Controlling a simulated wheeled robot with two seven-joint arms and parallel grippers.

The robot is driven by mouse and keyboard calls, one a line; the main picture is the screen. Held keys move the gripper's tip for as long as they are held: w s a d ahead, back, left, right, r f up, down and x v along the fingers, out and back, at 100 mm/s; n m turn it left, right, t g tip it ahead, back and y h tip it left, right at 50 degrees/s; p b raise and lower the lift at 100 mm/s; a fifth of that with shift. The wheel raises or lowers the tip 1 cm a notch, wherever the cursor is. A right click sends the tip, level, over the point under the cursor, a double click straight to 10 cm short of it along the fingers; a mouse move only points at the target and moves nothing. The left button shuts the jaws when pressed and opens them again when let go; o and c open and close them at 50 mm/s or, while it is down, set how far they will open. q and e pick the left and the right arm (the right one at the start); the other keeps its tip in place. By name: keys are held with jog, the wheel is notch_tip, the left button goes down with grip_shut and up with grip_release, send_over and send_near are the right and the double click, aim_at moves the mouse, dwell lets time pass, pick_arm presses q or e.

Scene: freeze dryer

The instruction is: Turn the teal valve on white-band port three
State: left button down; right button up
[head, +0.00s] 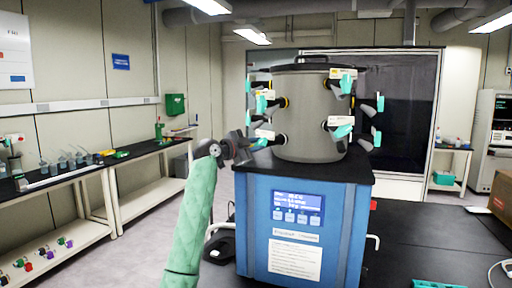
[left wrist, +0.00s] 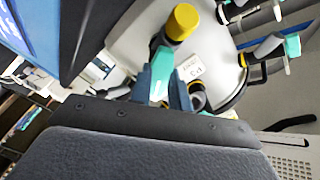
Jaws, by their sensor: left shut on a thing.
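The freeze dryer's grey drum (head: 310,120) carries several ports with teal valves, black and yellow necks and white tags. My left gripper (head: 254,144) is at the lower port on the drum's left front, beside a white tag (head: 265,134). In the left wrist view, the left gripper (left wrist: 164,92) is shut on a teal valve (left wrist: 160,72); the fingers hide part of it. A white tag (left wrist: 191,68) with small print sits beside it, too blurred to read surely. I cannot make out which port number or band this is. My right gripper is not in view.
The drum stands on a blue cabinet (head: 341,230) with a display (head: 297,207). Other teal valves (head: 344,131) stick out close around the drum. A yellow cap (left wrist: 182,22) is near the fingers. Benches line the left wall; a black table (head: 430,235) lies right.

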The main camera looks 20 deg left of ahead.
pick_arm(q)
jog(key=n+b, duration=0.1)
jog(key=n, duration=0.2)
jog(key=shift+f, duration=0.2)
jog(key=shift+n, duration=3.8)
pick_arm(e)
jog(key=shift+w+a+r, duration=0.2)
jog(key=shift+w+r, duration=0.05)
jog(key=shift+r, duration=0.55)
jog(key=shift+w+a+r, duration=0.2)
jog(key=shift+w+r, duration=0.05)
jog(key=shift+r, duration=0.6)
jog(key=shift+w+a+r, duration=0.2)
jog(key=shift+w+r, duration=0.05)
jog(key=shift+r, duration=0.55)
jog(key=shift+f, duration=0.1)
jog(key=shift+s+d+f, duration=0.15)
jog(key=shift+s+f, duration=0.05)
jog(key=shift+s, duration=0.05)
